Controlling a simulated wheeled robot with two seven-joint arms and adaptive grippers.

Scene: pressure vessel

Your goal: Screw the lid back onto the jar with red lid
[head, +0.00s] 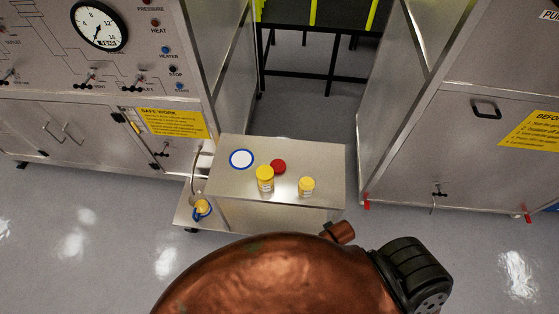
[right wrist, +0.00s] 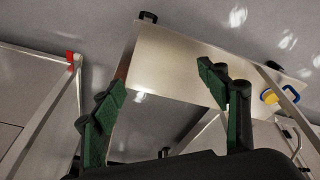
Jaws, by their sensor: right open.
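A round red lid (head: 279,166) shows on top of the metal cart (head: 230,178), just behind and to the right of a yellow jar (head: 265,180) that partly hides it. I cannot tell whether it lies flat on the cart or rests on something. A second, shorter yellow jar (head: 306,187) stands apart to the right. Whether either jar is open is too small to tell. In the right wrist view my right gripper (right wrist: 160,80) is open and empty, its green-padded fingers wide apart. A bare metal surface (right wrist: 175,60) lies beyond them. My left gripper is not in view.
A white disc with a blue rim (head: 241,159) lies at the cart's back left. A yellow and blue mug (head: 201,207) sits low at the left. A copper dome (head: 270,280) fills the front. Metal cabinets (head: 440,150) stand at both sides; the cart top's front left is clear.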

